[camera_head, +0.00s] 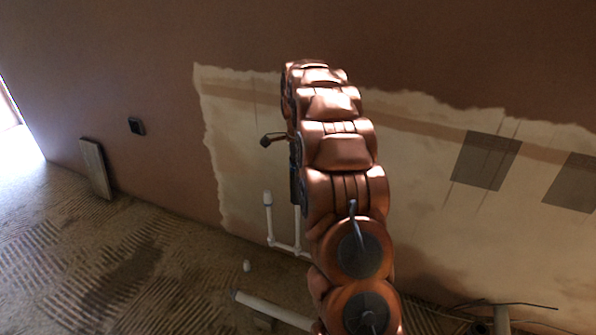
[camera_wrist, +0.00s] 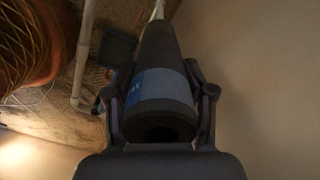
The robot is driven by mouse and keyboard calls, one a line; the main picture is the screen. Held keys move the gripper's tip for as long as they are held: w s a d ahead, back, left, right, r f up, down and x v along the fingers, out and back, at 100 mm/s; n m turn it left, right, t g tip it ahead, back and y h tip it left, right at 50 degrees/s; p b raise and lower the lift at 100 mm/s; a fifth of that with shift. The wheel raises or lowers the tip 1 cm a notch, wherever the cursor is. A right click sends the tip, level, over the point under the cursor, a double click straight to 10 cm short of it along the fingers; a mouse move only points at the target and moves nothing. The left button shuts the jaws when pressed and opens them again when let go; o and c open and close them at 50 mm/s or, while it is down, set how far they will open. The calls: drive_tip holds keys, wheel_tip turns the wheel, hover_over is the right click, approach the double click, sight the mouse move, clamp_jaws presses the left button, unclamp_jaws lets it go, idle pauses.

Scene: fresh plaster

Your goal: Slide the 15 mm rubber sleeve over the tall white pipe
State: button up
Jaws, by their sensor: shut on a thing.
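My gripper (camera_wrist: 160,98) is shut on the dark rubber sleeve (camera_wrist: 165,62) in the wrist view, one finger on each side. The sleeve has a blue-grey band with faint lettering, and its dark round opening faces the camera. A white pipe (camera_wrist: 158,9) shows just beyond the sleeve's far end; I cannot tell whether they touch. Another white pipe (camera_wrist: 86,45) runs down the left and bends near its bottom. In the head view, a slim white pipe (camera_head: 297,228) rises beside my arm, its top hidden. A shorter white pipe (camera_head: 268,215) stands left of it. My gripper and the sleeve are not clearly visible there.
A bare plaster patch (camera_head: 232,140) covers the wall behind the pipes. A board (camera_head: 95,168) leans on the wall at left, near a black wall box (camera_head: 136,126). The left floor is mostly open.

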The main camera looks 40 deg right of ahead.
sight(298, 187)
drive_tip(key=shift+f+b, duration=0.5)
drive_tip(key=shift+f, duration=0.55)
drive_tip(key=shift+f+p, duration=0.35)
drive_tip(key=shift+f, duration=1.75)
drive_tip(key=o, duration=0.8)
drive_tip(key=o, duration=0.3)
drive_tip(key=shift+r, duration=0.15)
